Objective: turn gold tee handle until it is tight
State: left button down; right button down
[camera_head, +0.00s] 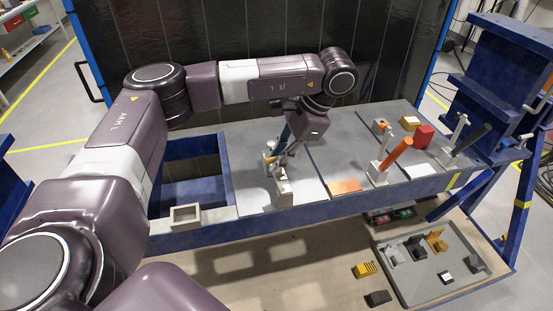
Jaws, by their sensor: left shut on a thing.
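My left gripper (283,155) reaches down from the wrist over the left part of the jig table. It is shut on the gold tee handle (268,158), of which only a small tan-gold bit shows beside the fingers. The fingers and wrist hide the rest, so its angle cannot be told. A pale grey fixture block (284,192) stands just below the gripper on a light plate. My right gripper is not in view.
Right of the gripper stand a fixture with an orange bar (396,153), a red block (424,136) and a grey clamp with a dark lever (470,140). A small open box (186,216) sits at the front left. A grey tray (420,293) with several parts lies lower right.

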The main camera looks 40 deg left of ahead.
pick_arm(q)
jog(key=shift+w+r, duration=0.1)
jog(key=c, duration=1.9)
grip_release()
jog(key=shift+c, duration=0.2)
jog(key=v, duration=0.7)
jog(key=shift+r, duration=0.2)
jog(key=shift+w+d, duration=0.1)
